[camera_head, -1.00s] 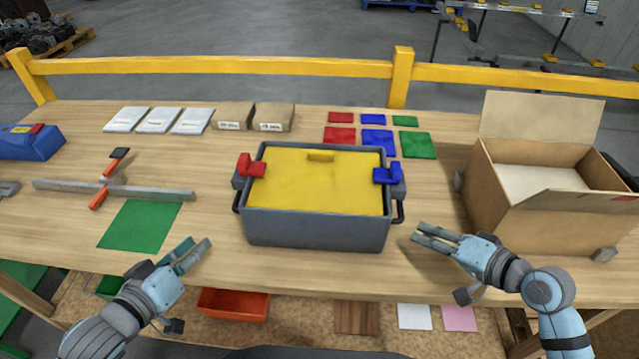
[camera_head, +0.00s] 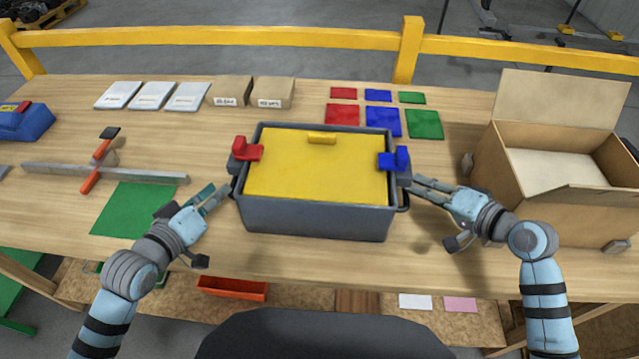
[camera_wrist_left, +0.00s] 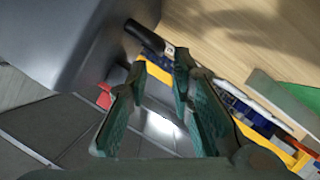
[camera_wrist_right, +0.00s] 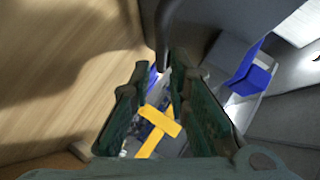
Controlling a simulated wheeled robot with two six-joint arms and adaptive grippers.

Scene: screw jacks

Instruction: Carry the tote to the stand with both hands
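The grey tote (camera_head: 315,218) stands on the workbench, its top filled by a yellow panel (camera_head: 315,170). A red latch (camera_head: 245,150) sits at its left end and a blue latch (camera_head: 394,160) at its right end. My left gripper (camera_head: 222,192) is open just beside the left end; the dark handle (camera_wrist_left: 145,36) lies just beyond its fingertips in the left wrist view. My right gripper (camera_head: 416,183) is open at the right end; the dark handle (camera_wrist_right: 163,40) lines up with its finger gap in the right wrist view. Contact cannot be told. I cannot identify a stand.
An open cardboard box (camera_head: 550,185) stands close right of my right gripper. A green mat (camera_head: 135,210) and a metal bar (camera_head: 70,173) lie left. Small boxes (camera_head: 272,92) and coloured tiles (camera_head: 382,122) lie behind the tote. A yellow rail (camera_head: 220,36) runs behind the bench.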

